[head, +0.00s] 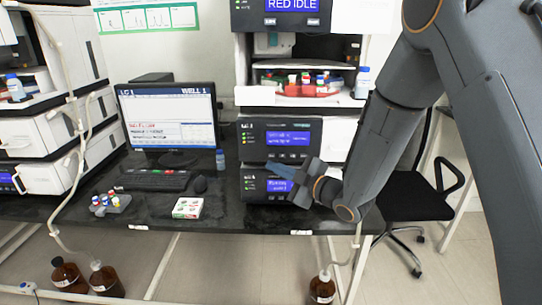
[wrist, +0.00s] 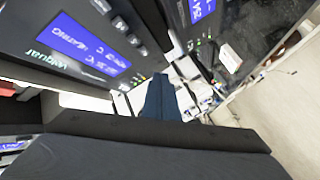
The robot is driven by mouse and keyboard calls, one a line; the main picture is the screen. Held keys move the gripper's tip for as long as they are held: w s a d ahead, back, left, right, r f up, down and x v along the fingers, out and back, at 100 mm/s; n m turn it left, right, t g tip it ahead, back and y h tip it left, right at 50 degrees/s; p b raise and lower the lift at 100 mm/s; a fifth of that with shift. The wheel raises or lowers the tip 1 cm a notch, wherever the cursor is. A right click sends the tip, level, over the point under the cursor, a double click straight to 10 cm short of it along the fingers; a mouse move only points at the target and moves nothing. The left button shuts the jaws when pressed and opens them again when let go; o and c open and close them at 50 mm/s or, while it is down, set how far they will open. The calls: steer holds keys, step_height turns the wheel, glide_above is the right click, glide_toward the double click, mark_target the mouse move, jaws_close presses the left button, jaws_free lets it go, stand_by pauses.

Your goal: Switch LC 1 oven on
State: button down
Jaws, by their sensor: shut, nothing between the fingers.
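The central stack of instruments has a dark module (head: 246,150) with a blue screen, green lights and a label that seems to read LC 1. A second dark module (head: 250,190) with a blue screen sits below it. I cannot tell from the lettering which one is the oven. My gripper (head: 278,170) is shut and empty, its blue fingertips in front of the seam between these two modules, partly hiding the lower one. In the wrist view my shut fingers (wrist: 160,97) point between a tilted panel with a blue screen (wrist: 85,45) and another dark panel (wrist: 205,35). Contact is unclear.
A monitor (head: 168,118), a keyboard (head: 150,180), a small vial rack (head: 110,204) and a white box (head: 187,208) are on the black bench. Another stack (head: 45,130) stands left. Brown bottles (head: 322,290) stand on the floor, and a black chair (head: 410,200) is at right.

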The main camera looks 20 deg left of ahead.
steer(key=shift+s+d, duration=0.25)
steer(key=shift+s, duration=0.8)
steer(key=w+d+f+m+t+h, duration=0.1)
steer(key=w+d+m+h, duration=0.2)
steer(key=d, duration=0.4)
steer(key=d+f+m+h, duration=0.2)
steer(key=d+m+h, duration=0.2)
steer(key=d, duration=0.2)
steer(key=s+d+f+m+g+h, duration=0.1)
steer(key=s+d+m+h, duration=0.2)
steer(key=d, duration=0.4)
steer(key=s+d+f+m+g+h, duration=0.1)
steer(key=s+d+m+h, duration=0.2)
steer(key=d, duration=0.4)
steer(key=s+d+m+g+h, duration=0.1)
steer(key=s+d+m+g, duration=0.2)
steer(key=s, duration=0.7)
steer(key=s+d+m+g, duration=0.4)
steer(key=s+d+m, duration=0.1)
steer(key=s, duration=0.5)
steer(key=shift+s+d+f+m+h, duration=0.15)
steer(key=shift+d+f+m+h, duration=0.15)
steer(key=shift+d+h, duration=0.15)
